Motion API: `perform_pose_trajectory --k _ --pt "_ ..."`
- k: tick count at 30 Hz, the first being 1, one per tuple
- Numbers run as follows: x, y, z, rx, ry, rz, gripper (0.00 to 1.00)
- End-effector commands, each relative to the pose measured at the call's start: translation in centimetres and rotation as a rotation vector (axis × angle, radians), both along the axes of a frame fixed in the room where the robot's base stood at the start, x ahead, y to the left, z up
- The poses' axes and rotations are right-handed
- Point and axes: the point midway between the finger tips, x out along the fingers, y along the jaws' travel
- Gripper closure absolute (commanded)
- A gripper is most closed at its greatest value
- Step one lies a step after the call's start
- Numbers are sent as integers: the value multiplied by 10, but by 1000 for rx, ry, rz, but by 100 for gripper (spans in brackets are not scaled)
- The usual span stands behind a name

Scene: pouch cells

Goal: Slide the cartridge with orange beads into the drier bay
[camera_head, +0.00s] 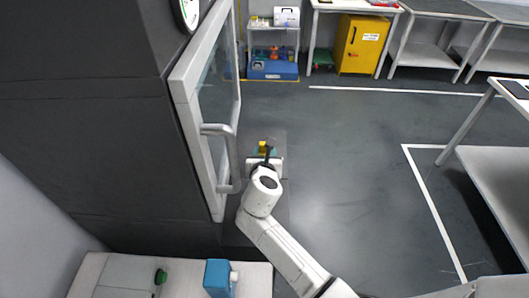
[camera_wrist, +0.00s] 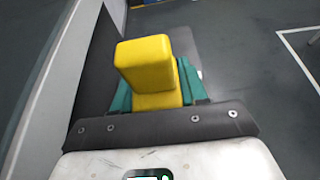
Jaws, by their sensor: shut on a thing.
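My gripper (camera_head: 265,156) is at the end of my outstretched arm, to the right of the glazed door. It is shut on a yellow block (camera_wrist: 146,64), which stands up beyond the dark plate of my wrist. The block also shows small in the head view (camera_head: 263,147). Teal parts (camera_wrist: 121,98) show on both sides of its lower end; I cannot tell whether they belong to it or to my gripper. No orange beads can be made out. I cannot pick out the drier bay in either view.
A white-framed door (camera_head: 187,95) with a long handle (camera_head: 229,155) stands close left of my gripper, by a dark wall (camera_head: 80,120). A blue container (camera_head: 216,280) sits on a pale bench below. Open grey floor (camera_head: 340,150) lies to the right. A yellow cabinet (camera_head: 358,45) stands behind.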

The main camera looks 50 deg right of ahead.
Motion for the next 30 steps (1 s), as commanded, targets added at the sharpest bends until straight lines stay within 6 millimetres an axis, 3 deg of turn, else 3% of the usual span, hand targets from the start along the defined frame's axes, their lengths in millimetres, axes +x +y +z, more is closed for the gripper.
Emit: perform_pose_trajectory --k 12,30 --pt "0 0 -38 -1 -1 0 100" --pt "0 0 -42 0 -1 0 100"
